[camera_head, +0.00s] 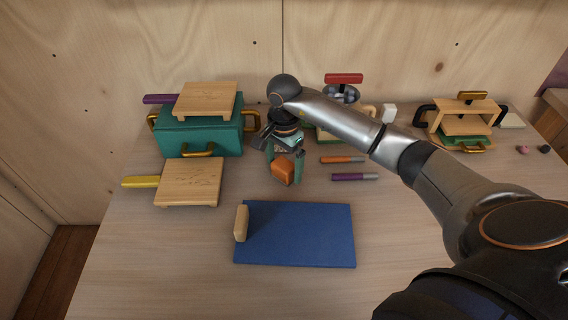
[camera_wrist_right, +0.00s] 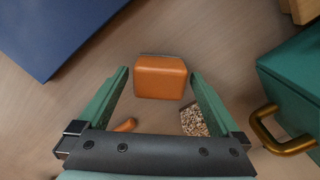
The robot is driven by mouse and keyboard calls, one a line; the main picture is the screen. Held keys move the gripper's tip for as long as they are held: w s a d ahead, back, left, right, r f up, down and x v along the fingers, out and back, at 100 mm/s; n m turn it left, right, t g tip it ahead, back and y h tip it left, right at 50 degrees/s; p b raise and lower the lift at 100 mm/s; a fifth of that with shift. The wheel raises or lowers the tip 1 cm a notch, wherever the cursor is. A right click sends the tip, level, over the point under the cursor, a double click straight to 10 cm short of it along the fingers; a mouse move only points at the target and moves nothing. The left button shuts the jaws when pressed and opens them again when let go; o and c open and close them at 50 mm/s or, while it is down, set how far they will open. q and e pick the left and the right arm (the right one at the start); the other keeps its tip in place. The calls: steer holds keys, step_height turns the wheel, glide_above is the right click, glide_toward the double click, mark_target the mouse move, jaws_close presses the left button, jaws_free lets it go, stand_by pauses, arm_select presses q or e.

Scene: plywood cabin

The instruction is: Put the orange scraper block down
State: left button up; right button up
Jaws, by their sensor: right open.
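The orange scraper block (camera_head: 283,171) is on the table, behind the blue mat (camera_head: 300,255). In the right wrist view the orange block (camera_wrist_right: 160,77) lies just beyond and between the fingertips, with gaps on both sides. My right gripper (camera_head: 285,160) reaches down over the block with its green fingers spread. In the wrist view the right gripper (camera_wrist_right: 158,78) is open and holds nothing. My left gripper is not in view.
A teal box (camera_head: 225,137) with gold handles stands left of the block. Wooden boards (camera_head: 190,180) with coloured handles lie near it. An orange marker (camera_head: 340,160) and a purple marker (camera_head: 352,177) lie to the right. A tan block (camera_head: 241,223) stands on the mat's left edge.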

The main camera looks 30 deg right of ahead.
mark_target(284, 163)
step_height(284, 163, up, 12)
steer(key=shift+r, duration=0.2)
stand_by(0.4)
